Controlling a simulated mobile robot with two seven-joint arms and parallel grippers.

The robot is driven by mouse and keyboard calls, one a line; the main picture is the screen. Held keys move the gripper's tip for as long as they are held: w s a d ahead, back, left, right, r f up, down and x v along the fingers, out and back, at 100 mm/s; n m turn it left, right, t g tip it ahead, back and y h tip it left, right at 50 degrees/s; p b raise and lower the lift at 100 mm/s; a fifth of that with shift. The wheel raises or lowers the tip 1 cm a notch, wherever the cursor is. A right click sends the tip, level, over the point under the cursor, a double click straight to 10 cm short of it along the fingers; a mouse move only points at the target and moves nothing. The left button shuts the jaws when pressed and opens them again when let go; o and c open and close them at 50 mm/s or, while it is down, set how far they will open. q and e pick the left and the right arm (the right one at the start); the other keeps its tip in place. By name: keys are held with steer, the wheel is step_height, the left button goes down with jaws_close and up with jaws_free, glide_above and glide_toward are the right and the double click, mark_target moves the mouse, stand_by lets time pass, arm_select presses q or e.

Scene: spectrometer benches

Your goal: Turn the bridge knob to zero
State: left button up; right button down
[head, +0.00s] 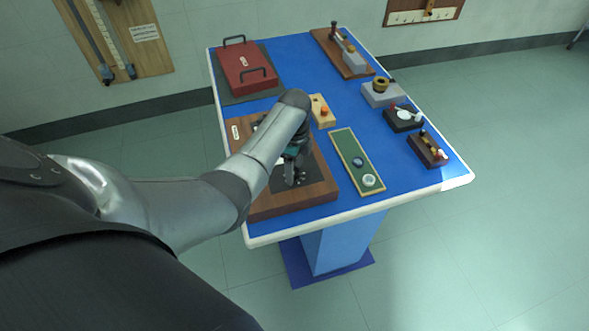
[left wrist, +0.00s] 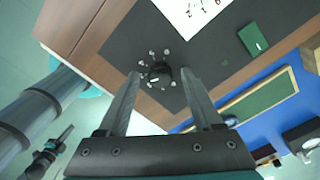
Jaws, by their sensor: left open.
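The bridge is a wooden box (head: 310,196) with a dark top panel, at the near left of the blue bench. In the left wrist view its dark panel (left wrist: 130,38) carries a black round knob (left wrist: 158,76) with a white mark, partly ringed by several small metal studs. My left gripper (head: 291,178) is above this panel in the head view. In the left wrist view the left gripper (left wrist: 162,78) is open, with one finger on each side of the knob. Contact cannot be told. In the head view my arm and gripper hide much of the panel.
A green tray (head: 349,155) with round pieces lies right of the bridge. A small wooden block (head: 322,116) with an orange knob stands behind. A red case (head: 244,74) is at the back left. Several small instruments line the right edge. Some blue surface between them is clear.

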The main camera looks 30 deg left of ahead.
arm_select(q)
jaws_close()
stand_by(0.6)
